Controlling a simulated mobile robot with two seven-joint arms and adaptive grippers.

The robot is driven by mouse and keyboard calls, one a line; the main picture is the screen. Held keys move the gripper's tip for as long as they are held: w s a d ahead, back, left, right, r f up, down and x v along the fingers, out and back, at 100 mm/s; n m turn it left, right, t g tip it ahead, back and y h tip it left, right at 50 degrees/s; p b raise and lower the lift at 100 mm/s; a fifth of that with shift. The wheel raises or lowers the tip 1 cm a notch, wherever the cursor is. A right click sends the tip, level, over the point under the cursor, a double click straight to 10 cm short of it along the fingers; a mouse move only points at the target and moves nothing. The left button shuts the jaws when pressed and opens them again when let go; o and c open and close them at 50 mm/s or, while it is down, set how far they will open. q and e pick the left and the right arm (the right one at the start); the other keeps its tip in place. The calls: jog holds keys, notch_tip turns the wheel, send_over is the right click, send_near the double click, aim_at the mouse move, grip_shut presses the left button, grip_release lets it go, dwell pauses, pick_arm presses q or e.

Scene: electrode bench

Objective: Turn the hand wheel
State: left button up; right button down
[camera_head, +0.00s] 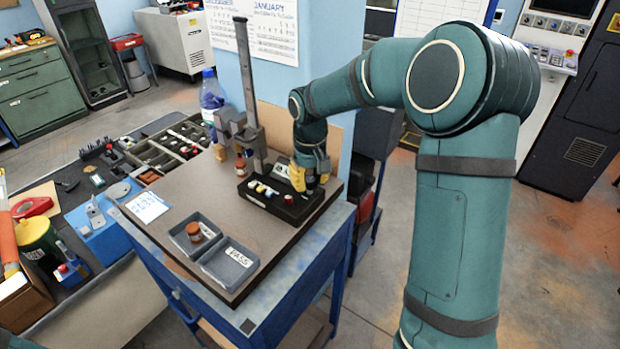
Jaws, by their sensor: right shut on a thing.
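My right gripper (310,188) has yellow fingers pointing down at the right end of a black rack (262,203) on the brown bench top. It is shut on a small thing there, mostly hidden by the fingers. The rack holds several small pieces with white, yellow and blue tops, and a red-topped one (288,199) beside the fingers. Behind the rack stands a grey stand with a tall upright column (246,75). I cannot make out a hand wheel clearly; the stand's right side is partly behind my arm. My left gripper is not in view.
Two grey trays stand at the bench front, one with a brown jar (194,232), one labelled PASS (229,263). A white paper (147,207) lies to the left. A small brown bottle (240,165) and a blue-capped bottle (211,97) stand behind. The bench top between paper and rack is clear.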

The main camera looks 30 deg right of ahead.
aim_at(310, 179)
jog(key=m, duration=0.4)
jog(key=shift+m+p, duration=0.65)
jog(key=shift+m, duration=1.85)
jog(key=shift+f, duration=0.1)
jog(key=c, duration=0.6)
grip_release()
notch_tip(310, 179, up, 12)
jog(key=shift+r, duration=0.1)
